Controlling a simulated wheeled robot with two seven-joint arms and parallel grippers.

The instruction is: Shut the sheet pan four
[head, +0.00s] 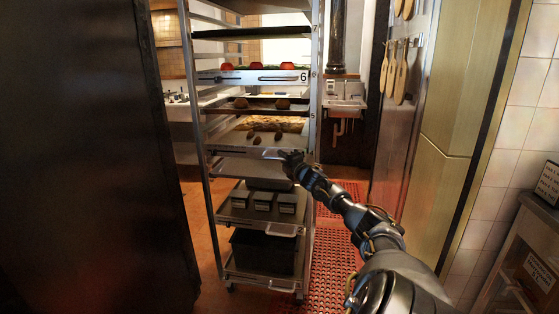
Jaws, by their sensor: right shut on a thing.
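A tall metal rack (313,120) stands in the middle of the head view with several sheet pans at different heights. The pan I take for sheet pan four (228,141) is a grey pan two levels below the front marked 6. It carries a golden layer at its back and a few small brown pieces. Its front edge sticks out toward me. My right gripper (289,157) is shut at the right part of that front edge, apparently on its handle, which the fingers mostly hide. My left gripper is not in view.
Below are a pan with several small dark containers (263,201) and a bottom pan with a large dark bin (262,252). A dark panel (90,150) fills the left side. A red perforated mat (332,270) covers the floor right of the rack.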

